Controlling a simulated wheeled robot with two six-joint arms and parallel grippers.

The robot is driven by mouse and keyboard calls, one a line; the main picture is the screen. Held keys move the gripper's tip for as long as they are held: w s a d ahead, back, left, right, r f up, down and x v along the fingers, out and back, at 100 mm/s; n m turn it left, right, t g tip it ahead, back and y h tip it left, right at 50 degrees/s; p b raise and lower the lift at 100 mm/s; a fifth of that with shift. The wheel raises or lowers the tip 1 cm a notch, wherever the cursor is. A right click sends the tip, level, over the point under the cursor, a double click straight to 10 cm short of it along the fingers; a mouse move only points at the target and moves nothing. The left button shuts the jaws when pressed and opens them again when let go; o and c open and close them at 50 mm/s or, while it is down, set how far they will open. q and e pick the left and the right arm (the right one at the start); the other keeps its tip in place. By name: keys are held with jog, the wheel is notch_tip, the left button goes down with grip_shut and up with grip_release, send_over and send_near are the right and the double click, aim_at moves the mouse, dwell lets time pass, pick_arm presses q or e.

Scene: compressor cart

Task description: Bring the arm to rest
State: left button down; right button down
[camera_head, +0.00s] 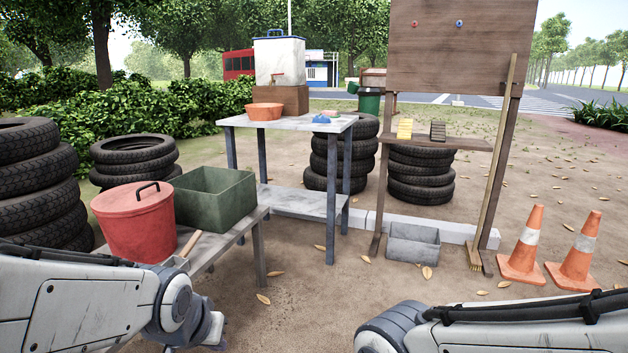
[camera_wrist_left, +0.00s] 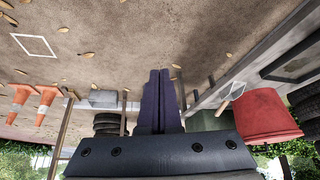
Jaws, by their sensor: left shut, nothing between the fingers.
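My left arm (camera_head: 90,300) comes in at the lower left of the head view, with its wrist end low in front of the bench. My left gripper (camera_wrist_left: 161,72) shows in the left wrist view with its two dark fingers side by side, shut and empty, over bare ground. My right arm (camera_head: 490,325) lies across the lower right of the head view. Its gripper is out of the picture.
A low bench (camera_head: 215,243) holds a red lidded bucket (camera_head: 135,222) and a green bin (camera_head: 215,198), close beyond my left arm. A taller table (camera_head: 290,123), a wooden board (camera_head: 455,50), a grey box (camera_head: 413,244) and cones (camera_head: 523,247) stand farther off. Open ground lies between.

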pick_arm(q)
jog(key=s+d+r+m+g+p, duration=0.2)
jog(key=s+d+m+g+p, duration=0.35)
jog(key=s+d, duration=0.9)
notch_tip(320, 180, up, 37)
jog(key=s+a+m+p, duration=0.1)
jog(key=a+p, duration=0.1)
jog(key=p, duration=3.3)
jog(key=shift+s+r+m+h+p, duration=0.2)
jog(key=shift+m+h+p, duration=0.15)
jog(key=shift+h, duration=0.05)
